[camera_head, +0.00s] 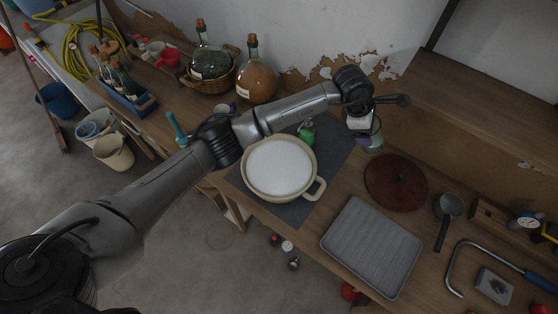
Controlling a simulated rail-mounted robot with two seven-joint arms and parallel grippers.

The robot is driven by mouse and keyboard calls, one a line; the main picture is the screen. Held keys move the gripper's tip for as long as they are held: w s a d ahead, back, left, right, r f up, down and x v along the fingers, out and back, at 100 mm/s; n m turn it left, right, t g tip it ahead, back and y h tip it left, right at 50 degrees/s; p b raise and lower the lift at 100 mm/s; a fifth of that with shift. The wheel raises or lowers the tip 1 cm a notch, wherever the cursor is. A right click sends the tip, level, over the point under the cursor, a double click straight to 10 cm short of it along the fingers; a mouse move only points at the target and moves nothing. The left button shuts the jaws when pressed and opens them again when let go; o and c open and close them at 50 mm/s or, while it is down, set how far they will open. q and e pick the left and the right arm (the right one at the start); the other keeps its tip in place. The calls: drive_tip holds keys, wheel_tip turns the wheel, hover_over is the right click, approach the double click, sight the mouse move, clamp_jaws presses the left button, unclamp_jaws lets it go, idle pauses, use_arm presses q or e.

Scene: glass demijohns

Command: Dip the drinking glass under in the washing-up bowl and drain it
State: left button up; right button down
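The washing-up bowl (245,174) is cream-coloured, has a loop handle at its lower right, and is full of white suds. It stands on a dark mat (298,215) on the wooden bench. My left arm reaches in from the lower left and passes above the bowl's back edge. My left gripper (367,132) points down to the right of the bowl. A small, clear greenish vessel (374,143), seemingly the drinking glass, shows directly under it. The fingers are too small and covered to tell whether they grip it. My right gripper is not in view.
A green bottle (307,134) stands just behind the bowl. A grey ribbed tray (371,247), a dark red round lid (396,183) and a saucepan (448,206) lie to the right. Demijohns (257,81) stand at the back wall. A teal brush-like item (177,129) is on the left.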

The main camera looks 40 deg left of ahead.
use_arm(q)
drive_tip(key=a+f+n+g+y, duration=0.2)
drive_tip(key=a+f+g+y, duration=0.1)
drive_tip(key=a+f, duration=0.9)
wheel_tip(320, 180, down, 3)
drive_tip(key=shift+s+a+f+y, duration=0.1)
drive_tip(key=shift+s+a+y, duration=0.2)
drive_tip(key=shift+s+y, duration=0.2)
